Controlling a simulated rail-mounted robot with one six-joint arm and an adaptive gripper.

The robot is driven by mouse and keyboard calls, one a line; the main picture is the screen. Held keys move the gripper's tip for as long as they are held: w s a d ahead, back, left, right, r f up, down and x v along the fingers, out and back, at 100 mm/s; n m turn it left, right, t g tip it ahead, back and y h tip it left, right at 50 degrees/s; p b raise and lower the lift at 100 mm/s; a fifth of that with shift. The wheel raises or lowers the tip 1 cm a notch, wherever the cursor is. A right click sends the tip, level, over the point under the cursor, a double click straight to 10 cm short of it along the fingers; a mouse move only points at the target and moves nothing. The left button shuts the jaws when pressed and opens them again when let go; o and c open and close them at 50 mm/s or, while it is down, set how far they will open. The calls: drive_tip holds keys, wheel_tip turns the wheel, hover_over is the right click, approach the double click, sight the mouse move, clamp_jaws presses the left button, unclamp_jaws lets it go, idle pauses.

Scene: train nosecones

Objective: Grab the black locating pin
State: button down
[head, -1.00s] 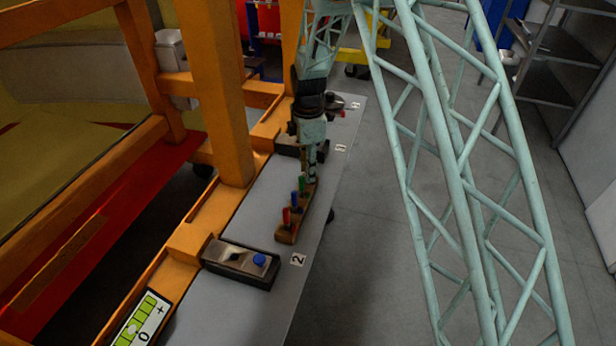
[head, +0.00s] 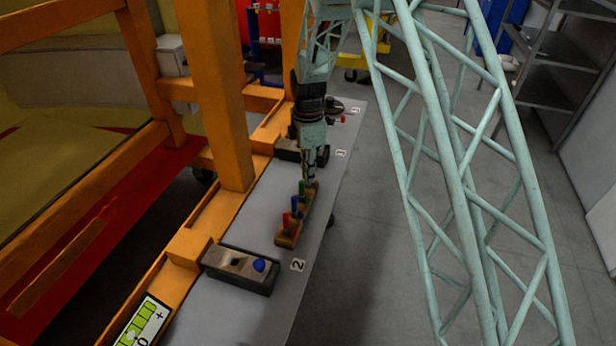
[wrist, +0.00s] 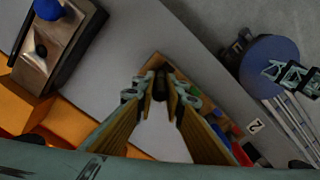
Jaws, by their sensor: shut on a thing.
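My gripper (head: 311,176) is at the far end of the wooden pin holder (head: 288,240), which stands on the grey table. In the wrist view my gripper (wrist: 159,86) is shut on a dark, upright-looking piece, the black locating pin (wrist: 159,88), mostly hidden by the fingers. Whether the pin is clear of the holder cannot be told. A red pin (head: 286,221), a blue pin (head: 294,205) and a green pin (head: 302,188) stand in the holder in a row.
A metal fixture block (head: 228,262) with a blue knob lies at the front of the table, beside the label 2 (head: 298,265). Another dark fixture (head: 288,153) lies behind my gripper. An orange frame post (head: 215,100) rises close on the left.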

drive_tip(key=shift+r, duration=4.85)
